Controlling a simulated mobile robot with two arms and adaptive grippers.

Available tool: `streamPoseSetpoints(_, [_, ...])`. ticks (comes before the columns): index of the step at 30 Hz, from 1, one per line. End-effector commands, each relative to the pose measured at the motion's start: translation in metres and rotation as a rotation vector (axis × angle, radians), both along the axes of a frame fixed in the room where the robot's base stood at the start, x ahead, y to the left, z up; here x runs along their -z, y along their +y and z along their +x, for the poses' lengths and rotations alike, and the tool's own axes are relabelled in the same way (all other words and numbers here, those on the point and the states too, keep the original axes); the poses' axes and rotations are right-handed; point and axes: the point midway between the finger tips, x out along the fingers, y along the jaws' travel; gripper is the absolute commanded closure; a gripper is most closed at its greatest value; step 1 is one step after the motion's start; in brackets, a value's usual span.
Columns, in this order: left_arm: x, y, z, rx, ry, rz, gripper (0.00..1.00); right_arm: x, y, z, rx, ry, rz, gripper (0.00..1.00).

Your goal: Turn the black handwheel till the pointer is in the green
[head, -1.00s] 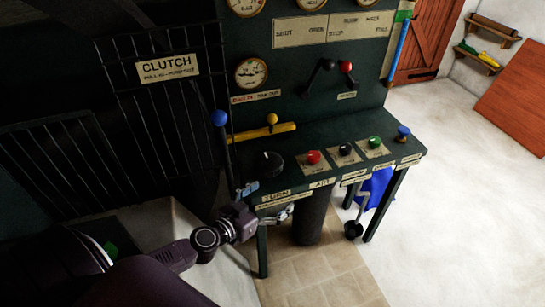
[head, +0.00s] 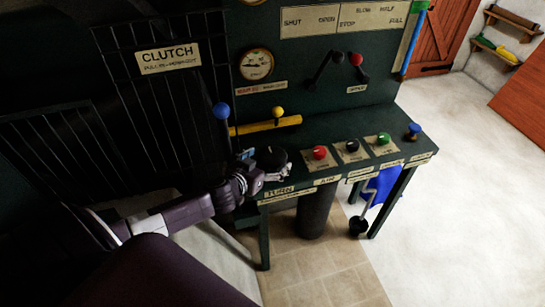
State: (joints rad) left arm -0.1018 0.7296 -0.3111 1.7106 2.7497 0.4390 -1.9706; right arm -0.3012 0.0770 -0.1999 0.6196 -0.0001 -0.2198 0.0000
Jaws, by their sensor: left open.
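The black handwheel (head: 272,155) is a round, dark knob on the front left of the green bench top, behind a label reading TURN. My left gripper (head: 262,170) is open at its front left edge, with its fingers beside the wheel and hiding part of its near side. I cannot tell whether they touch it. A round, pale dial (head: 255,64) with a pointer is on the panel above the wheel; its coloured zones are too small to read. My right gripper is not in view.
A blue-knobbed lever (head: 221,111) and a yellow bar (head: 265,126) stand close behind my left gripper. Red (head: 319,152), black (head: 352,145) and green (head: 383,138) buttons sit to the right of the wheel. A dark barred guard (head: 150,110) fills the left.

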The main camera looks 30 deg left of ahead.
Motion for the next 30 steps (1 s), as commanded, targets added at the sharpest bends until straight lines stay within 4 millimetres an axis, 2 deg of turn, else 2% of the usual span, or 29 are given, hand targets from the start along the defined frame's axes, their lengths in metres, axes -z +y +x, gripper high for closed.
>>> streamPoseSetpoints(6, [0.008, 0.001, 0.02, 0.0, 0.0, -0.001, 0.11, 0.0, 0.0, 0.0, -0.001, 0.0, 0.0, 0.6])
streamPoseSetpoints(17, [0.01, 0.002, 0.024, 0.001, 0.0, 0.0, 0.11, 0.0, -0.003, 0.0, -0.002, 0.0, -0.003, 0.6])
streamPoseSetpoints(28, [0.01, 0.002, 0.024, 0.001, 0.0, 0.0, 0.51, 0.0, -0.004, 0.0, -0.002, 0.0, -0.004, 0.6])
streamPoseSetpoints(30, [0.01, 0.002, 0.024, 0.001, 0.0, 0.0, 0.53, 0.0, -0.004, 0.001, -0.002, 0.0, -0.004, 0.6])
